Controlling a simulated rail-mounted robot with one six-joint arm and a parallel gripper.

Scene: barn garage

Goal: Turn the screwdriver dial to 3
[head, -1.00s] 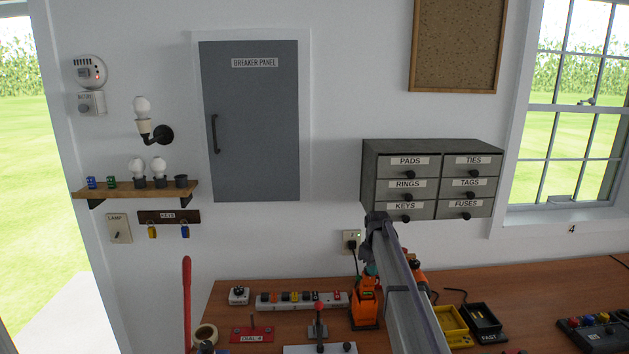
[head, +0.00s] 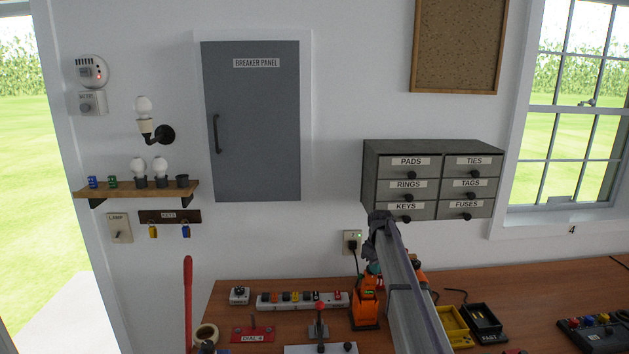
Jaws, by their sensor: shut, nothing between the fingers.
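An orange power tool (head: 365,308) stands upright on the workbench in the head view, left of my arm. It looks like the screwdriver. Its dial and number marks are too small or too hidden to read. My arm crosses in front of the area on the tool's right. My gripper (head: 374,268) is at the far end of the arm, close to the top of the orange tool. The gripper is shut and holds nothing. Its fingertips are small and partly hidden, so I cannot tell whether they touch the tool.
A power strip (head: 300,299) and a red plate reading DIAL 4 (head: 252,335) lie left of the tool. A yellow charger (head: 452,325) and a black charger (head: 483,322) stand right of my arm. Labelled drawers (head: 432,180) hang above. The bench at right has some bare room.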

